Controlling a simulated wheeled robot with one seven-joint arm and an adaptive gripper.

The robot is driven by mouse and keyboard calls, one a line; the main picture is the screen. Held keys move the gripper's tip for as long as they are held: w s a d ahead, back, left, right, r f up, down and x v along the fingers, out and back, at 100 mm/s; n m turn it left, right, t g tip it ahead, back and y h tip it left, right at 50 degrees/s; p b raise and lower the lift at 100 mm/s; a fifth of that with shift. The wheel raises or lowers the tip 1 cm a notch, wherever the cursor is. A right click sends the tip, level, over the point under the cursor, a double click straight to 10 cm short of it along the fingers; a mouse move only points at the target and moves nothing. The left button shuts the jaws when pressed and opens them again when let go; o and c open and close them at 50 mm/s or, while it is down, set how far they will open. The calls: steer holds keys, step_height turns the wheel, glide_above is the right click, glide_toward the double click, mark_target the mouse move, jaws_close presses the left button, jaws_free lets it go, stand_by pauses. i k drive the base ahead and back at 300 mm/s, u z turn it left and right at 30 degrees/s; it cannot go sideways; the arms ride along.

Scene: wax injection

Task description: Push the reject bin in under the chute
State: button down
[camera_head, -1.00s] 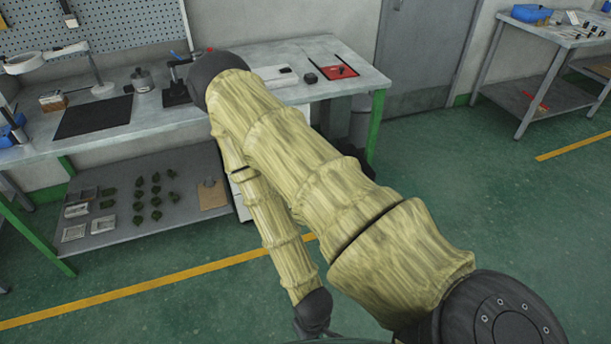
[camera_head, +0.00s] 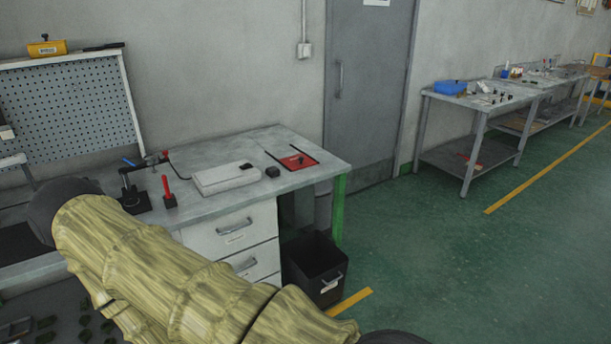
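A black open-topped bin (camera_head: 315,268), which looks like the reject bin, stands on the floor at the right end of the workbench (camera_head: 225,150). It has a handle and a pale label on its front. It sits beside the white drawer unit (camera_head: 232,240), and part of it sticks out past the bench front. Grey, shadowed upright shapes show behind it under the bench; I cannot tell whether one is the chute. My arm, in a yellow-green sleeve, crosses the lower left. My gripper is out of view.
A green bench leg (camera_head: 339,208) stands right of the bin. A yellow floor line (camera_head: 350,302) passes in front. The green floor (camera_head: 430,260) to the right is open, up to a second bench (camera_head: 465,170). A grey door (camera_head: 368,95) is behind.

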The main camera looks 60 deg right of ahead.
mark_target(311, 262)
steer(key=z, duration=0.25)
steer(key=i, duration=1.6)
steer(key=z, duration=1.75)
steer(key=i, duration=0.85)
steer(key=z, duration=0.9)
